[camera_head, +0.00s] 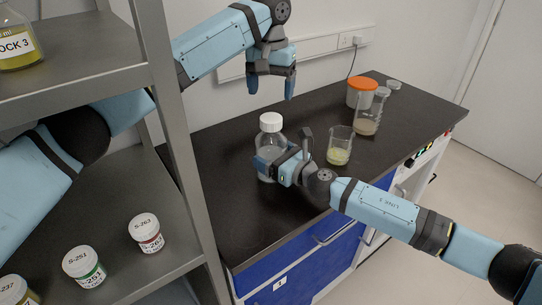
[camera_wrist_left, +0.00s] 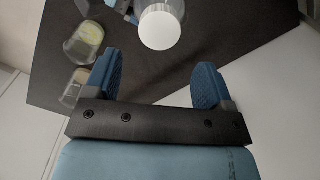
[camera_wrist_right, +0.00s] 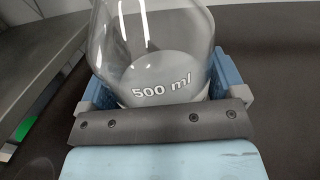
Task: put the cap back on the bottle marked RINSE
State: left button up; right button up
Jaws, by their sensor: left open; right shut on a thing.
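A clear bottle (camera_head: 270,141) stands upright on the dark bench, with a white cap (camera_head: 270,121) sitting on its mouth. I cannot tell whether the cap is screwed tight. No RINSE mark is readable; the right wrist view shows "500 ml" on the bottle (camera_wrist_right: 160,75). My right gripper (camera_head: 279,163) is shut around the bottle's body, low down. My left gripper (camera_head: 271,88) is open and empty, fingers pointing down, above the cap and apart from it. In the left wrist view, the white cap (camera_wrist_left: 160,28) lies beyond the open fingertips (camera_wrist_left: 154,78).
A beaker with pale yellow liquid (camera_head: 339,148) stands right of the bottle. Behind it are a beaker with brownish content (camera_head: 367,118) and an orange-lidded jar (camera_head: 361,92). A metal shelf (camera_head: 180,150) with small labelled jars is at the left. The bench's back left is clear.

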aim_at(271, 118)
pick_arm(q)
jog(key=n, duration=0.6)
jog(key=shift+n, duration=0.4)
jog(key=shift+f, duration=0.1)
jog(key=shift+f, duration=3.95)
jog(key=shift+c, duration=0.2)
